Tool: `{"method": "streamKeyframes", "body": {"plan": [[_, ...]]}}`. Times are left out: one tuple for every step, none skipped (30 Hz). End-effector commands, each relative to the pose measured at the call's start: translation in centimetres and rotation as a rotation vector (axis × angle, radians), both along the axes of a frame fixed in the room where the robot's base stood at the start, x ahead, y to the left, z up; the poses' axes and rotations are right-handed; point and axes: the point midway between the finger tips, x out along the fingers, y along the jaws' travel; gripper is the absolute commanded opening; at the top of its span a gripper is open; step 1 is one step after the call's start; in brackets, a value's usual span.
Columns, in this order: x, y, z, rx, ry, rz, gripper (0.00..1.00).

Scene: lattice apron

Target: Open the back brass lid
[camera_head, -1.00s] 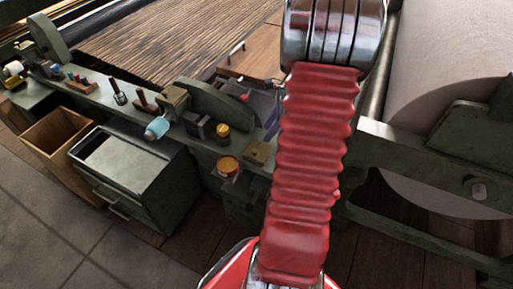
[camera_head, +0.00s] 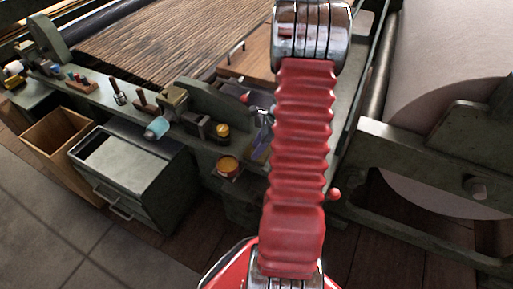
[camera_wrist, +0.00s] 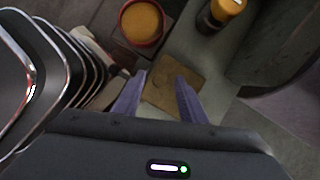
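A flat, square brass-coloured lid (camera_wrist: 178,86) shows in the wrist view, set on the grey-green ledge. It looks shut. A faint round mark shows on its surface. My gripper (camera_wrist: 160,92) is open, its two purple fingers apart with the lid seen between and beyond their tips. I cannot tell whether the fingers touch it. In the head view my gripper (camera_head: 262,138) is over the ledge just left of my red arm sleeve, and it mostly hides the lid.
A round red tin with orange contents (camera_head: 228,167) stands left of my gripper. A yellow-capped dark jar (camera_head: 222,132) stands behind it on the ledge (camera_head: 90,98). A grey-green upright plate is close by the jar. A drawer cabinet (camera_head: 135,170) and open wooden bin (camera_head: 62,130) are further left.

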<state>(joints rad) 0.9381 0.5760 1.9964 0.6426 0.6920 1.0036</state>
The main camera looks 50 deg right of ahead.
Motion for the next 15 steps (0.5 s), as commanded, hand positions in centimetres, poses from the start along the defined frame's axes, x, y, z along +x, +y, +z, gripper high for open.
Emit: {"method": "streamKeyframes", "body": {"plan": [[0.0,0.0,0.01,0.0,0.0,0.0,0.38],[0.0,0.0,0.01,0.0,0.0,0.0,0.38],[-0.01,0.0,0.02,0.0,0.0,0.0,0.38],[-0.01,0.0,0.02,0.0,0.0,0.0,0.37],[-0.01,0.0,0.02,0.0,0.0,0.0,0.34],[-0.01,0.0,0.02,0.0,0.0,0.0,0.32],[-0.01,-0.01,0.03,0.0,0.0,0.0,0.29],[-0.02,0.0,0.03,0.0,0.0,0.0,0.27],[-0.02,-0.01,0.02,0.0,0.0,0.0,0.25],[-0.01,-0.01,0.03,0.0,0.0,0.0,0.23],[-0.02,-0.01,0.02,0.0,0.0,0.0,0.2],[-0.01,-0.01,0.04,0.0,0.0,0.0,0.18],[-0.01,-0.01,0.04,0.0,0.0,0.0,0.15],[-0.03,-0.01,0.03,0.0,0.0,0.0,0.13],[-0.02,-0.01,0.02,0.001,0.001,0.0,0.11]]}}
